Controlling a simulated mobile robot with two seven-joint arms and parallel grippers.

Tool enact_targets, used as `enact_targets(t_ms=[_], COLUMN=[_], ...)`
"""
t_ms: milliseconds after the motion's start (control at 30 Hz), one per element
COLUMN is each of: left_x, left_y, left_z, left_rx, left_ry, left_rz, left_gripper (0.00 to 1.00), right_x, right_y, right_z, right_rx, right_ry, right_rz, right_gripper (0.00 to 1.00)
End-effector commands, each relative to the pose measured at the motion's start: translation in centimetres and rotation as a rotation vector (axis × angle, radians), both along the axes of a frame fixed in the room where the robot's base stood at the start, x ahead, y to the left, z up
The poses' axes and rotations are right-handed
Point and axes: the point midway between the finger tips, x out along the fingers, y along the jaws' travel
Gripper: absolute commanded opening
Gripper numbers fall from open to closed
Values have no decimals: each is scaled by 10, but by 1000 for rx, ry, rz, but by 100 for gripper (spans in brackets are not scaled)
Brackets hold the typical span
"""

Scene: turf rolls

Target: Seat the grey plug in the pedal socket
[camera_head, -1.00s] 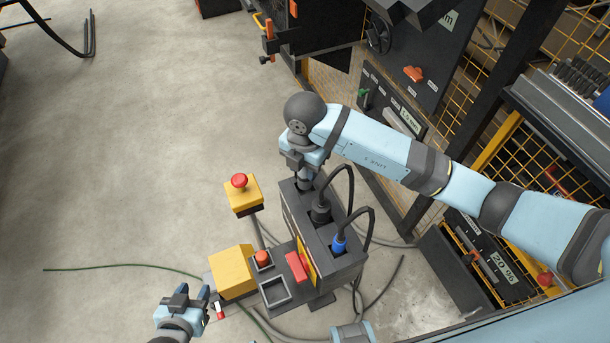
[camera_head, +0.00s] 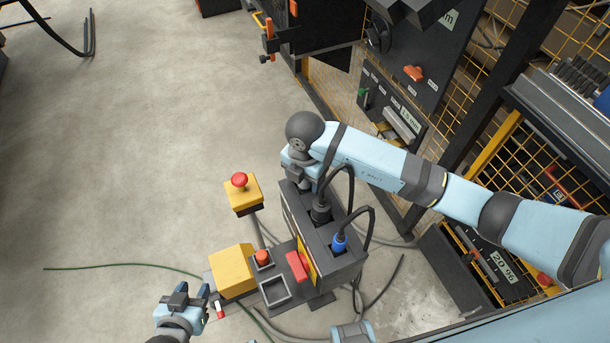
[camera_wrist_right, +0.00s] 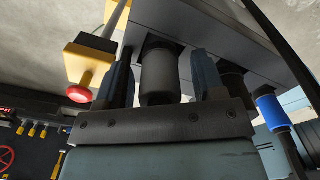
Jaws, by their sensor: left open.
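The grey plug (camera_wrist_right: 160,78) stands at a dark opening in the top of the grey socket box, its blunt end towards the camera in the right wrist view. My right gripper (camera_wrist_right: 163,75) has one finger on each side of it, with narrow gaps showing, so it looks open around the plug. In the head view my right gripper (camera_head: 300,182) is over the far left end of the socket box (camera_head: 335,270) and hides the plug there. How deep the plug sits cannot be told. My left gripper (camera_head: 194,291) is open and empty, near the yellow pedal cover (camera_head: 232,271).
A black plug (camera_head: 321,211) and a blue plug (camera_head: 339,243) with looping cables stand beside my right gripper. A red stop button on a yellow box (camera_head: 243,192) stands to the left. Cables lie on the floor.

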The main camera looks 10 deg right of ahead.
Motion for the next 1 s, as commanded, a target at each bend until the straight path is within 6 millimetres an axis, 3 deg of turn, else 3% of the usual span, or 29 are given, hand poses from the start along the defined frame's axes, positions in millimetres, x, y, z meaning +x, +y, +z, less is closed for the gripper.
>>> enact_targets(t_ms=[300,700,1000], left_x=[0,0,0], left_y=[0,0,0], left_z=[1,-5,-7], left_rx=[0,0,-1], left_ry=[0,0,0], left_rz=[0,0,-1], left_gripper=[43,43,43], right_x=[1,1,0], right_y=[0,0,0], right_z=[11,91,122], right_rx=[1,1,1], right_ry=[-2,-4,-1], right_rz=[1,1,0], right_gripper=[63,63,63])
